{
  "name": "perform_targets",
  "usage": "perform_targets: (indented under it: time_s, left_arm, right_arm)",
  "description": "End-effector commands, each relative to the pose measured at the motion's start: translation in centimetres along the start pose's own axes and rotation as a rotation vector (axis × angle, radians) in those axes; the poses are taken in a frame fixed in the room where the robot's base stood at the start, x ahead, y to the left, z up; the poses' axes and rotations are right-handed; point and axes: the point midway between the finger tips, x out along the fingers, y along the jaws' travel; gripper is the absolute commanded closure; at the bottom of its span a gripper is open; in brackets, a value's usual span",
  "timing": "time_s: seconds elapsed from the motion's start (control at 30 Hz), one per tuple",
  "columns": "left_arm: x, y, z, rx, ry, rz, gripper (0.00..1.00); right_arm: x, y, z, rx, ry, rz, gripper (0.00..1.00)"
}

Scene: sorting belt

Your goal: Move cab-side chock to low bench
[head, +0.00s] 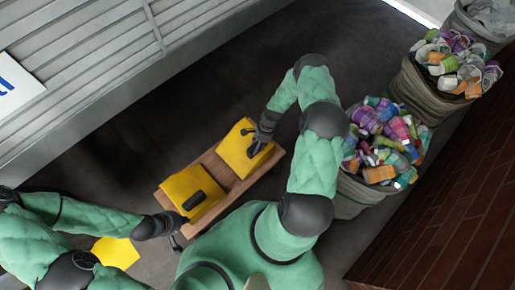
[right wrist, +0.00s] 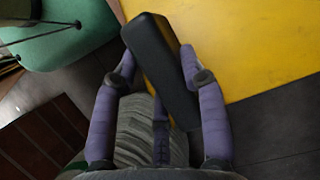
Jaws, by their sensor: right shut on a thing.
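Two yellow chocks with black handles are at the low wooden bench (head: 214,163). The left yellow chock (head: 180,186) rests on the bench with its handle showing. The right yellow chock (head: 236,152) is at the bench's other end; I cannot tell whether it touches the wood. My right gripper (head: 262,142) is shut on this chock's black handle, which shows between the purple fingers in the right wrist view (right wrist: 160,70). My left gripper (head: 178,231) is empty beside the bench's near left end, its fingers apart. Which chock is the cab-side one is not clear.
A yellow patch (head: 115,252) lies on the dark floor at the lower left. Sacks full of cans and bottles (head: 385,145) stand to the right, beside a brick wall (head: 450,220). A grey ribbed side panel (head: 90,75) runs along the upper left. Floor beyond the bench is clear.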

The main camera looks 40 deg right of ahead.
Motion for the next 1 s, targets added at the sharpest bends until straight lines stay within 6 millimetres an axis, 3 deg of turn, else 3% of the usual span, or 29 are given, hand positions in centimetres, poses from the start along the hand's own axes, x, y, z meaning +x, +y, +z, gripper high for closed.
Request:
perform_targets:
  time_s: [0.07, 0.47, 0.5, 0.57, 1.0]
  left_arm:
    - [0.67, -0.24, -0.01, 0.000, 0.000, 0.000, 1.00]
    - [0.77, -0.28, -0.03, 0.000, 0.000, 0.000, 1.00]
    - [0.76, -0.27, -0.03, 0.000, 0.000, 0.000, 1.00]
    - [0.72, -0.26, -0.02, 0.000, 0.000, 0.000, 1.00]
    - [0.34, -0.12, -0.01, 0.000, 0.000, 0.000, 1.00]
  right_arm:
    - [0.74, -0.15, -0.50, 0.000, 0.003, -0.003, 1.00]
    - [0.92, -0.15, -0.58, 0.000, 0.003, -0.004, 1.00]
    - [1.00, -0.07, -0.52, 0.001, 0.002, -0.002, 0.52]
    - [0.95, -0.07, -0.50, 0.001, 0.002, -0.002, 0.35]
    - [0.50, -0.09, -0.34, 0.001, 0.002, -0.003, 0.34]
